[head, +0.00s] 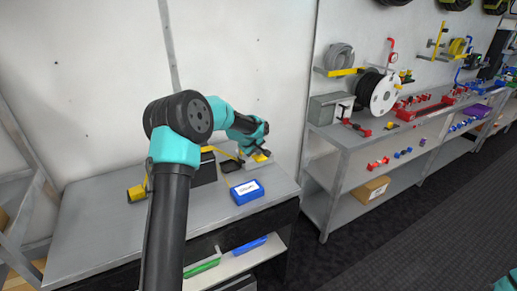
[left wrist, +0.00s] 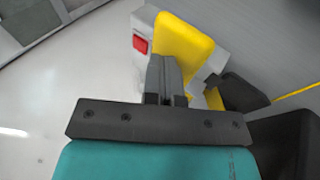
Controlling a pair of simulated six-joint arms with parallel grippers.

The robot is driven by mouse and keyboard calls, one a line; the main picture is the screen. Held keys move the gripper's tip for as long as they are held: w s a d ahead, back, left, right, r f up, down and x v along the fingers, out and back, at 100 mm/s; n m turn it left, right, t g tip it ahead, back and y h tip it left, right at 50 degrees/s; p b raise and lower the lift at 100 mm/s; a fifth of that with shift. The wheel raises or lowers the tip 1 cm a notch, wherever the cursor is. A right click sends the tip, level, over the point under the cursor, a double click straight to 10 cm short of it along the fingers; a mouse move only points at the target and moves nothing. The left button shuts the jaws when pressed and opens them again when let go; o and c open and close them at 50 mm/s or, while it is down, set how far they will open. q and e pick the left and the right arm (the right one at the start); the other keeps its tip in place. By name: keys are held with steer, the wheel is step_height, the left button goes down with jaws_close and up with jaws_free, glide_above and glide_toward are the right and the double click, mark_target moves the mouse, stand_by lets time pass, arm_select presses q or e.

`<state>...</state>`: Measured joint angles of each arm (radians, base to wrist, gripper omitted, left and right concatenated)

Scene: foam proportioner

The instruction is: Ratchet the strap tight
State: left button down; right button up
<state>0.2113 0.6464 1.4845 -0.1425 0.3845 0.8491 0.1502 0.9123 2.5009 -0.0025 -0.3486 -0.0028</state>
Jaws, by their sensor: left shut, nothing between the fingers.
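My left gripper (head: 257,147) is over the back right part of the grey workbench (head: 100,225). In the left wrist view its fingers (left wrist: 165,78) are shut with nothing between them, right in front of a yellow lever-like part (left wrist: 183,45) on a grey body with a red square (left wrist: 140,44). I cannot tell whether the fingertips touch the yellow part. That yellow and grey device (head: 261,156) shows only partly below the gripper in the head view. A thin yellow strap-like line (left wrist: 296,90) runs off to the right in the wrist view. My right gripper is not in view.
A blue box with a white label (head: 247,191) sits near the bench's front edge. A dark box (head: 204,169) and a yellow part (head: 137,192) are behind my arm. A second bench (head: 345,137) with reels and fittings stands to the right.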

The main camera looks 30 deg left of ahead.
arm_select(q)
steer(key=shift+r, duration=0.1)
steer(key=shift+w+a+r, duration=0.15)
steer(key=shift+a+r, duration=0.1)
steer(key=shift+r, duration=0.55)
steer(key=shift+w+a+r, duration=0.2)
steer(key=shift+a+r, duration=0.1)
steer(key=shift+r, duration=0.5)
steer(key=shift+w+a+r, duration=0.15)
steer(key=shift+a+r, duration=0.1)
steer(key=shift+r, duration=0.55)
steer(key=shift+w+a+r, duration=0.15)
steer(key=shift+a+r, duration=0.1)
steer(key=shift+r, duration=0.55)
steer(key=shift+w+a+r, duration=0.15)
steer(key=shift+a+r, duration=0.05)
steer(key=shift+r, duration=0.55)
steer(key=shift+w+a+r, duration=0.15)
steer(key=shift+a+r, duration=0.1)
steer(key=shift+r, duration=0.55)
steer(key=r, duration=0.2)
steer(key=a+r, duration=0.1)
steer(key=shift+w+r, duration=0.3)
steer(key=shift+w, duration=0.05)
steer(key=shift+f, duration=0.15)
